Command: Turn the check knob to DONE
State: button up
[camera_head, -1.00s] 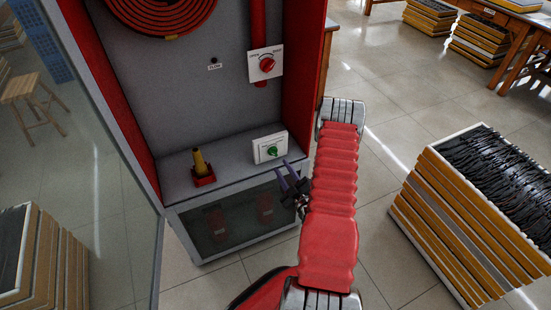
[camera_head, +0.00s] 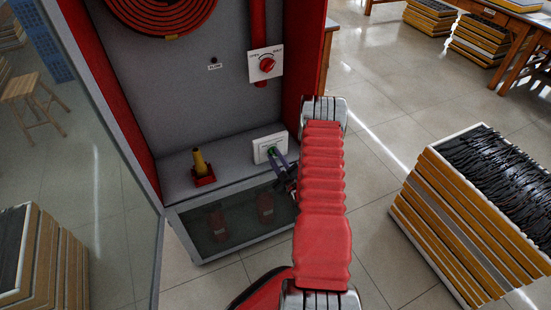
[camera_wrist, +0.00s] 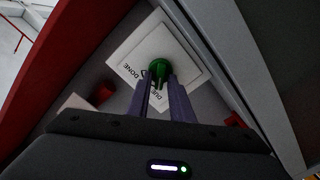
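The check knob (camera_wrist: 159,69) is green and sits on a white plate (camera_wrist: 185,52) low in the red cabinet. In the wrist view the plate carries the words DONE and DUE, partly covered by my fingers. The knob's pointing direction cannot be made out. In the head view my gripper (camera_head: 276,157) reaches the plate (camera_head: 262,148) from the front right and partly hides the knob. In the wrist view my two purple-grey fingers (camera_wrist: 161,84) are parted, with their tips at either side of the knob's lower edge. Whether they touch it is unclear.
Above is a red knob (camera_head: 267,65) on another white plate. A yellow nozzle (camera_head: 201,162) in a red holder stands left on the shelf. The cabinet's red right wall (camera_head: 304,70) is close to my arm. A glass door is at left; stacked trays (camera_head: 470,215) stand right.

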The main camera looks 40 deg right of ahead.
grip_shut()
jog(key=shift+m, duration=0.5)
jog(key=m, duration=0.2)
jog(key=shift+d+m, duration=0.1)
jog(key=shift+m, duration=0.3)
jog(key=m, duration=0.3)
jog(key=shift+s+d+m, duration=0.1)
jog(key=shift+m, duration=0.2)
jog(key=m, duration=0.4)
jog(key=shift+d, duration=0.2)
jog(key=shift+s+d+f+m, duration=0.1)
jog(key=shift+d+m, duration=0.05)
jog(key=shift+m, duration=2.25)
